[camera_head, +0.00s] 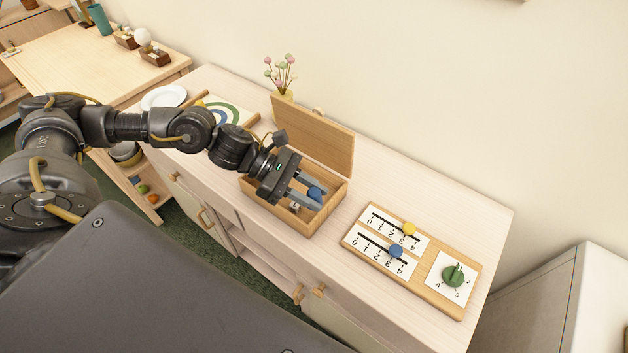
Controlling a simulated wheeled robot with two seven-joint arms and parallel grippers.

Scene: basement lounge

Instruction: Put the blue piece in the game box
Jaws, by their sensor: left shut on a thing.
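The game box (330,213) is a wooden box on the cabinet top, with its lid (316,140) standing open at the back. My left gripper (309,199) reaches over the box from the left and points down into its opening. Its fingers are shut on the blue piece (315,193), which shows between the fingertips, inside or just above the box. I cannot tell whether the piece touches the box floor. The gripper hides part of the box's inside. My right gripper is not in view.
A wooden panel (433,300) with yellow and blue sliders and a green dial (453,275) lies right of the box. A flower vase (285,92) stands behind the lid. A target board (222,112) and a white plate (163,97) lie to the left.

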